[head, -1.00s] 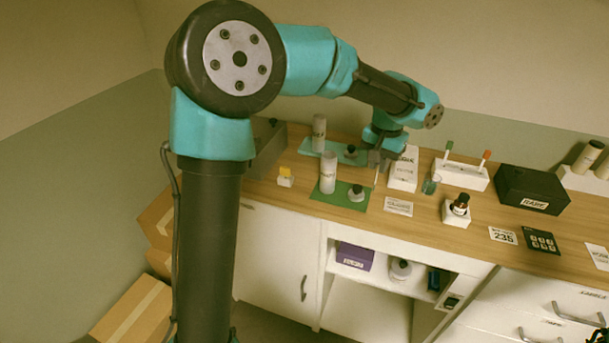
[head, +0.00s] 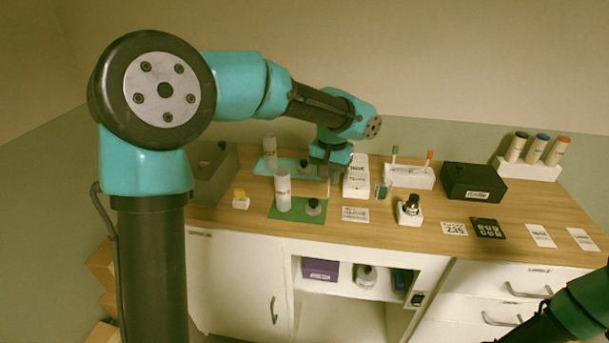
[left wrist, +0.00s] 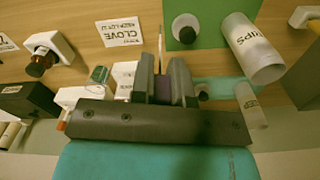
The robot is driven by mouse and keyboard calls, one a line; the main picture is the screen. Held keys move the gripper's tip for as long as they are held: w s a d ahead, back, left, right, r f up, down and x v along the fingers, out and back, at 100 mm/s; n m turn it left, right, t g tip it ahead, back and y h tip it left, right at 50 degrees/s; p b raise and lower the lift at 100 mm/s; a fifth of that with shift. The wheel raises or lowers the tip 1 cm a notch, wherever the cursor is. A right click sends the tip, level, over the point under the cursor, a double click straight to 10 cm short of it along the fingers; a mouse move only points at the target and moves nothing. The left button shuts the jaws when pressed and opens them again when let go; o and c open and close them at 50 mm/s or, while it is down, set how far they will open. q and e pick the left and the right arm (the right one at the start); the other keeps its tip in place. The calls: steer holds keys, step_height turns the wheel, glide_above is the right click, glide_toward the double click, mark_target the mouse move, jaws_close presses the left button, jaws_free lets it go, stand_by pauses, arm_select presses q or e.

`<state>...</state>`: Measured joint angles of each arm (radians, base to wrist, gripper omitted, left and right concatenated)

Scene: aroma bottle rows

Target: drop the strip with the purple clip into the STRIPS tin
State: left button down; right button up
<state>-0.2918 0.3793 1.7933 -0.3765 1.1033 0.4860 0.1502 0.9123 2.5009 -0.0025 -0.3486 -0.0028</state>
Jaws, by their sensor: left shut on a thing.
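My left gripper (head: 328,174) is shut on the purple clip (left wrist: 164,88). A thin pale strip (left wrist: 160,46) sticks out from between the fingers, and it hangs down in the head view. The white STRIPS tin (left wrist: 254,46), only "IPS" readable, stands upright on the green mat; in the head view it is the nearer white cylinder (head: 283,190). My gripper is to the right of and behind this tin, apart from it, beside a white box (head: 356,178). Of my right arm, only links show at the bottom right; its gripper is not in view.
A second white cylinder (head: 270,152) stands on the teal mat (head: 293,173) behind. Dark-lidded jars stand on the teal mat and on the green mat (head: 304,214). A bottle in a white holder (head: 409,212) and a black box (head: 473,182) are to the right.

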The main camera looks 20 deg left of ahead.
arm_select(q)
steer(key=a+r+n, duration=0.3)
steer(key=a+r, duration=1.1)
steer(key=r, duration=0.1)
step_height(320, 180, down, 13)
stand_by(1.1)
steer(key=shift+f, duration=0.1)
steer(key=c, duration=1)
jaws_free()
steer(key=shift+c, duration=0.2)
